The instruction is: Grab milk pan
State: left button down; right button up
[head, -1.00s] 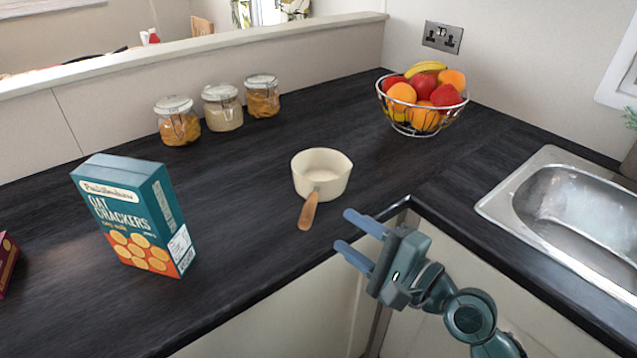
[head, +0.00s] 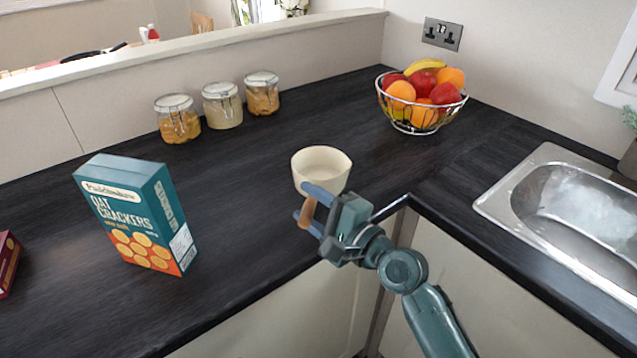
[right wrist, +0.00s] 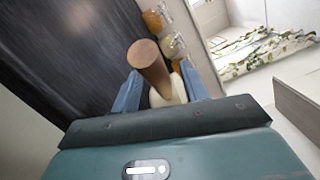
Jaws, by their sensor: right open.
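The milk pan (head: 322,167) is cream with a wooden handle and stands upright on the dark worktop. Its handle points toward the front edge. My right gripper (head: 303,202) is open, with its fingers on either side of the handle and the handle partly hidden behind them. In the right wrist view the wooden handle (right wrist: 148,60) lies between the two blue fingers (right wrist: 160,92), with part of the cream pan beyond. I cannot tell whether the fingers touch the handle. My left gripper is not in view.
An oat crackers box (head: 135,215) stands left of the pan. Several jars, including a pasta jar (head: 178,120), line the back wall. A wire fruit bowl (head: 420,105) stands at the back right, and a steel sink (head: 500,190) is at right. Worktop around the pan is clear.

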grip_shut()
dwell(0.3)
jog(key=shift+r, duration=0.1)
